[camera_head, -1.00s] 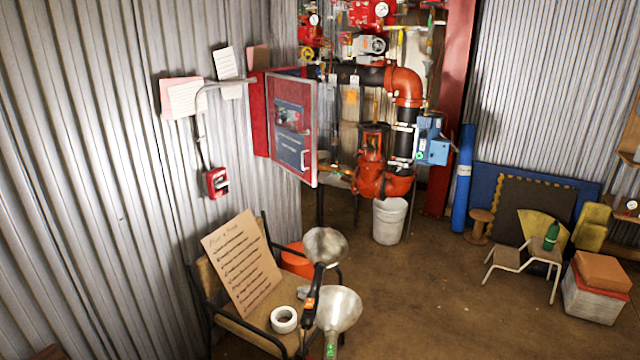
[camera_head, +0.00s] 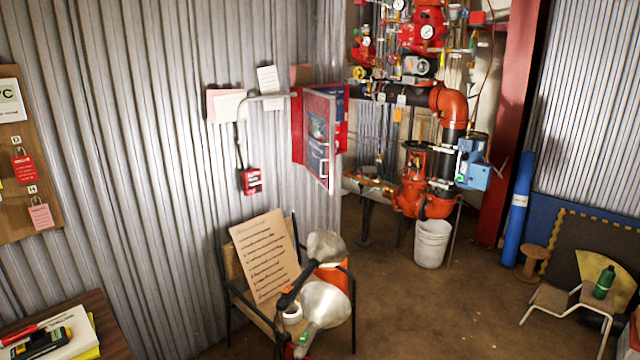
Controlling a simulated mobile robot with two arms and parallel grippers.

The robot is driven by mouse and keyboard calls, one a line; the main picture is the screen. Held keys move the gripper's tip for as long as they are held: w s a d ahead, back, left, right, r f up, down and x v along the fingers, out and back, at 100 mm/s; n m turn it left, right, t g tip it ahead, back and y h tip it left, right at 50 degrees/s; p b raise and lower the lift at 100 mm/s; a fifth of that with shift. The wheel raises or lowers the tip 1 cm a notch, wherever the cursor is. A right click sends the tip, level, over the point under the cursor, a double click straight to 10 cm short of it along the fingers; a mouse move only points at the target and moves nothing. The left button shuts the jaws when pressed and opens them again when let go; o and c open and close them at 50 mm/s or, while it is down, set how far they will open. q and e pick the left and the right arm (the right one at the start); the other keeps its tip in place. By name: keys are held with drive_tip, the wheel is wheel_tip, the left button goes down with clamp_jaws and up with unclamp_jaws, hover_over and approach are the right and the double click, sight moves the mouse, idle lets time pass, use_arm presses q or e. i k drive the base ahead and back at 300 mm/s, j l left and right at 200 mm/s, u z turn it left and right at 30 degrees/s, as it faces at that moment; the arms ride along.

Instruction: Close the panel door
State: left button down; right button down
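A red panel box (camera_head: 298,126) is fixed to the corrugated wall, above and behind the chair. Its door (camera_head: 318,140) stands open, jutting out from the wall toward the pipes. The door has a pale edge, a dark label panel and a light handle (camera_head: 324,168) near its lower free corner. Red also shows behind the door's top and far side. I see the door at a steep angle, and the inside of the box is not clear. Neither of my grippers is in view.
A chair (camera_head: 232,300) with a written board (camera_head: 265,258) and two metal lamp-like heads (camera_head: 325,304) stands below the panel. Red pipes and valves (camera_head: 412,190) and a white bucket (camera_head: 432,243) are right of it. A desk (camera_head: 112,340) is front left. Brown floor (camera_head: 450,310) is open at centre right.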

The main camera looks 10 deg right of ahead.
sight(314, 138)
drive_tip(key=i+l+u, duration=0.25)
drive_tip(key=l, duration=0.45)
drive_tip(key=l+u, duration=0.25)
drive_tip(key=l, duration=0.4)
drive_tip(key=l+u, duration=0.2)
drive_tip(key=l, duration=0.55)
drive_tip(key=i, duration=0.05)
